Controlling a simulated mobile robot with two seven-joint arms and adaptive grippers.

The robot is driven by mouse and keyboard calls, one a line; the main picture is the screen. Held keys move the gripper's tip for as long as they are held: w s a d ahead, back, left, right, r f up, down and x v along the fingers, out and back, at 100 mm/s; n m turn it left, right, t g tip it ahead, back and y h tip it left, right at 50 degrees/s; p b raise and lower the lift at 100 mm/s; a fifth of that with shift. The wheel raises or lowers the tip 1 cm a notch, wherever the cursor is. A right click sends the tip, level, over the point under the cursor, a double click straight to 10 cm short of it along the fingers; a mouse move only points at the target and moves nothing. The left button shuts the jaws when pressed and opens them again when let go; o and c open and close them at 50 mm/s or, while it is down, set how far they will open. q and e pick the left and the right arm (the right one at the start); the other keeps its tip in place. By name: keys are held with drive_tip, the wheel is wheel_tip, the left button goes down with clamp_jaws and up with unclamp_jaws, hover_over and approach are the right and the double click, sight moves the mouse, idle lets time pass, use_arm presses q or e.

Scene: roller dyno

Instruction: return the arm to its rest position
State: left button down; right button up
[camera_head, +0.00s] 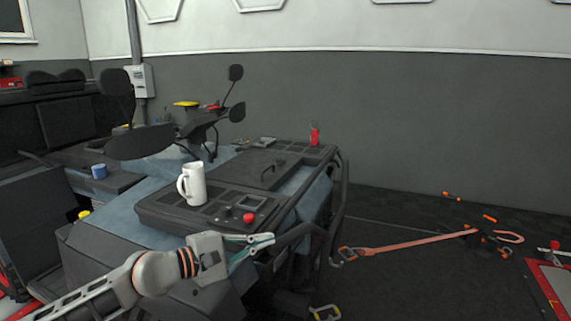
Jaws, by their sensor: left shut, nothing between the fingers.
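My left arm comes in from the lower left, and its gripper (262,243) is in front of the near edge of the dark machine console (160,217). The gripper's teal fingers are shut and empty, pointing right. They look close to the console's tubular frame; I cannot tell whether they touch it. My right gripper is out of view.
A white mug (193,184) stands upright on the console, left of a red knob (248,217). A red can (314,134) stands at the far end. Orange straps (415,242) and tools lie on the floor at right. Dark floor between is mostly clear.

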use_arm(q)
drive_tip(key=s+d+f+n+t+h, duration=0.25)
drive_tip(key=s+f+n, duration=0.3)
drive_tip(key=n, duration=0.65)
drive_tip(key=s+a+f+n+t+y, duration=0.1)
drive_tip(key=s+a+f+n+y, duration=0.35)
drive_tip(key=f+n, duration=0.55)
drive_tip(key=s+a+f+n+y, duration=0.35)
drive_tip(key=s+f+n, duration=0.2)
drive_tip(key=n, duration=0.75)
drive_tip(key=s+a+f+n+t+y, duration=0.1)
drive_tip(key=s+a+f+n+y, duration=0.35)
drive_tip(key=f+n, duration=0.55)
drive_tip(key=s+a+f+n+g, duration=0.2)
drive_tip(key=s+f+n, duration=0.2)
drive_tip(key=s+n, duration=0.1)
drive_tip(key=s+a+f+n+g+y, duration=0.1)
drive_tip(key=s+a+f+n+g, duration=0.1)
drive_tip(key=s+f+n, duration=0.2)
drive_tip(key=s+n, duration=0.2)
drive_tip(key=s, duration=0.1)
drive_tip(key=shift+s+a, duration=0.25)
drive_tip(key=shift+a, duration=0.15)
